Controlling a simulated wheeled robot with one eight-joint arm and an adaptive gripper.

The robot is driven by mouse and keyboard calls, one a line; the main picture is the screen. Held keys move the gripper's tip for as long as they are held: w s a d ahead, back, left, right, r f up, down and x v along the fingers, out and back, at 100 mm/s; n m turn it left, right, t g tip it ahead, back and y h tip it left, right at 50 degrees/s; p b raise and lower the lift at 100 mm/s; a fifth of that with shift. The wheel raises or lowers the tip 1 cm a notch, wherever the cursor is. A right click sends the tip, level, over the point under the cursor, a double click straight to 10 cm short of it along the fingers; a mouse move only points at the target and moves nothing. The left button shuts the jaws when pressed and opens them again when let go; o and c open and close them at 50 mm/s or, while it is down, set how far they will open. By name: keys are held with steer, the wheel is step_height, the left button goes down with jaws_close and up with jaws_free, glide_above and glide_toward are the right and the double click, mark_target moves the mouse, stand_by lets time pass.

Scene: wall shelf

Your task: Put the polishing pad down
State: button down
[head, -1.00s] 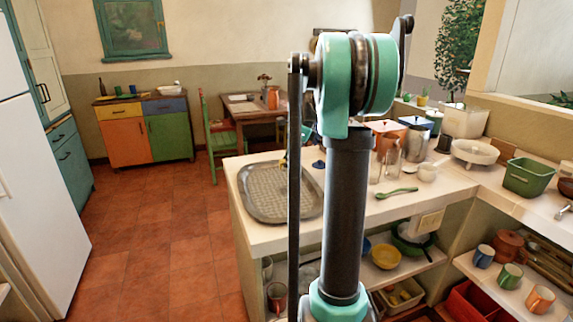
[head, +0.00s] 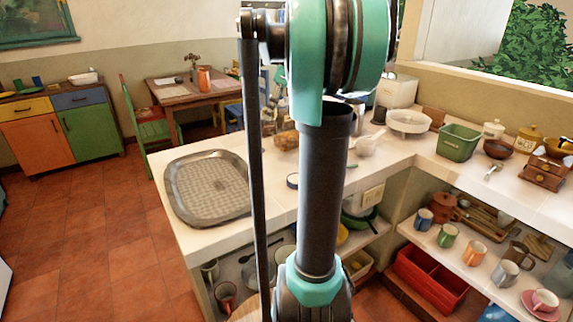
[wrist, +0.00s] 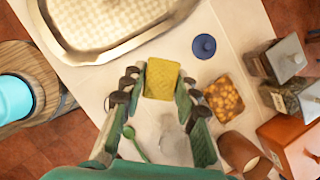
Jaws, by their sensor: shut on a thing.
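The polishing pad (wrist: 161,86), a yellow, textured rectangular block, is between the fingers of my gripper (wrist: 162,77) in the wrist view. The gripper is shut on it, with a green-and-black finger on each side. The pad is over the pale counter; I cannot tell how high it is. In the head view my arm stands in front of the counter (head: 200,238), and the pad and fingers do not show.
A large metal tray (head: 180,196) lies at the counter's left end, above the pad in the wrist view (wrist: 60,45). A dark blue round lid (wrist: 204,46) and a container of brown pieces (wrist: 224,99) are right of the pad. A green spoon (wrist: 136,143) lies below it.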

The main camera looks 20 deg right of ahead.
mark_target(272, 168)
steer(key=shift+d+r, duration=0.1)
steer(key=shift+d, duration=0.3)
step_height(272, 168, down, 20)
steer(key=shift+d+r, duration=0.15)
steer(key=shift+r, duration=0.05)
steer(key=shift+f, duration=0.15)
steer(key=c, duration=1.1)
jaws_free()
steer(key=shift+c, duration=0.2)
steer(key=v, duration=1.2)
steer(key=shift+r, duration=0.25)
